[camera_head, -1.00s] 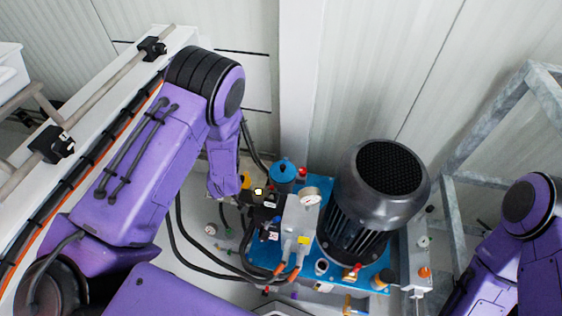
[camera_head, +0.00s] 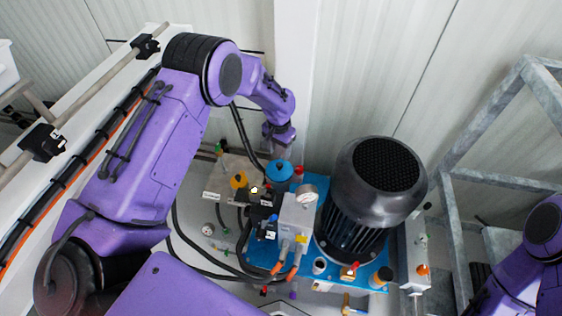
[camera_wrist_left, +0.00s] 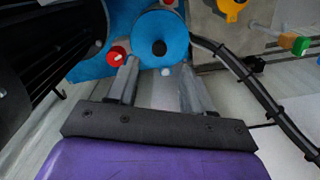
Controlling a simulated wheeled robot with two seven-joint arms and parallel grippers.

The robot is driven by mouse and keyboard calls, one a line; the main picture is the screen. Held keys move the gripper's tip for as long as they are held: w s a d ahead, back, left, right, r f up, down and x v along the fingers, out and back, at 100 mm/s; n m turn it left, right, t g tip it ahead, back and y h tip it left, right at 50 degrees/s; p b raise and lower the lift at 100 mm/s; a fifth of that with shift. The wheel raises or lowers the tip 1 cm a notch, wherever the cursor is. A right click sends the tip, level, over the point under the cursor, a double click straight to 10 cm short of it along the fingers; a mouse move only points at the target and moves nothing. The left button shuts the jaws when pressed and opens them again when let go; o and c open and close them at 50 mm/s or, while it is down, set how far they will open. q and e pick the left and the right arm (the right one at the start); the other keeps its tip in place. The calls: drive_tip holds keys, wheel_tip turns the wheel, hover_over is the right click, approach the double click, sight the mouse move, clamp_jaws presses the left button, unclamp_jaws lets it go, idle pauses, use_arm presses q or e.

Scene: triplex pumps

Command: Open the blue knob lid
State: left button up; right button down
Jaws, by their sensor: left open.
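The blue knob lid (camera_head: 279,170) is a round blue cap at the back left of the pump unit, beside the motor. In the left wrist view it is a blue disc (camera_wrist_left: 158,38) with a dark centre, just beyond the fingertips. My left gripper (camera_wrist_left: 158,75) is open, with its two fingers apart and nothing between them. In the head view my left gripper (camera_head: 281,150) hangs behind and above the lid, partly hidden by its wrist. I cannot tell whether a fingertip touches the lid. My right arm shows at the right edge; its gripper is out of frame.
The large dark motor (camera_head: 384,190) stands right of the lid. A red cap (camera_wrist_left: 117,55) is close by the left finger in the wrist view. A grey metal frame (camera_head: 455,210) stands at right.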

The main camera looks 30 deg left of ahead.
sight(279, 164)
use_arm(q)
wheel_tip(279, 164, down, 7)
drive_tip(key=shift+r, duration=0.15)
clamp_jaws()
drive_tip(key=shift+a, duration=0.1)
